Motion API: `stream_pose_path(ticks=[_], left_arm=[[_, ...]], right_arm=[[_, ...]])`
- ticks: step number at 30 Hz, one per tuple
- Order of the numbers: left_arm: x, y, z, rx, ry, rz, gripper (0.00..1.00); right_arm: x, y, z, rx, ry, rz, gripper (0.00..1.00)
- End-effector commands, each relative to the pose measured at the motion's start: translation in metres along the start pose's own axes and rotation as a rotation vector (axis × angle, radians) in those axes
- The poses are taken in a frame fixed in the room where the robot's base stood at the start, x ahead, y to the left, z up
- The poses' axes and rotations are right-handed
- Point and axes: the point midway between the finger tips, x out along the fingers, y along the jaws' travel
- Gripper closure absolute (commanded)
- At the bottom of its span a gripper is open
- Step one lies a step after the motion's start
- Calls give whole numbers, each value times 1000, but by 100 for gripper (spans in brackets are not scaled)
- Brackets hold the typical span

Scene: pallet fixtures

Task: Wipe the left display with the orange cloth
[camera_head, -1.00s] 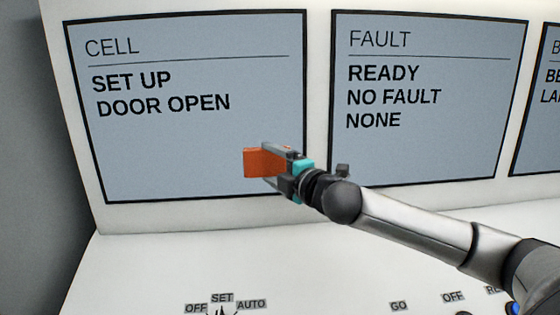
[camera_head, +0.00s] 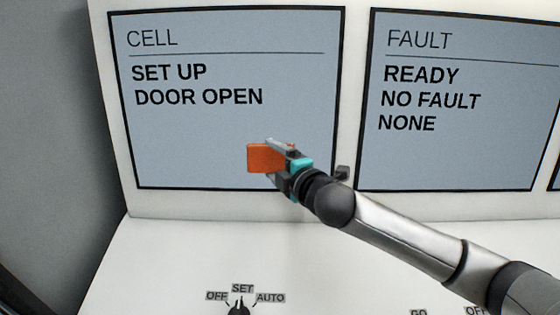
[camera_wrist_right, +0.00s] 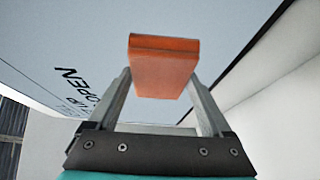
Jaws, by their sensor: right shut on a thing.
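The left display (camera_head: 230,130) is a grey-blue screen with a black frame, reading CELL, SET UP, DOOR OPEN. My right gripper (camera_head: 272,162) is in front of its lower right part. It is shut on the orange cloth (camera_head: 262,157), a folded block-like pad. In the right wrist view the cloth (camera_wrist_right: 164,68) sits between the two fingers, and the display (camera_wrist_right: 90,50) lies beyond it. I cannot tell whether the cloth touches the screen. My left gripper is not in view.
A second display (camera_head: 460,140) reading FAULT, READY, NO FAULT, NONE stands to the right. Below is a white console with a selector knob (camera_head: 239,309) marked OFF, SET, AUTO. A grey wall (camera_head: 45,120) is at the left.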

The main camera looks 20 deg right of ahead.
Motion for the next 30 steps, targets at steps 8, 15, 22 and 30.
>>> stream_pose_path(ticks=[8, 15, 22, 30], left_arm=[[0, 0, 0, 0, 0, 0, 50], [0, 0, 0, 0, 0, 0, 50], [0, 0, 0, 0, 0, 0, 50], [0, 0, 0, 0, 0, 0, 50]], right_arm=[[14, 1, -21, 2, 0, 1, 61], [19, 1, -29, 0, 0, 1, 61], [26, 1, -44, 2, 0, 1, 61], [35, 0, -61, 0, -1, 0, 61]])
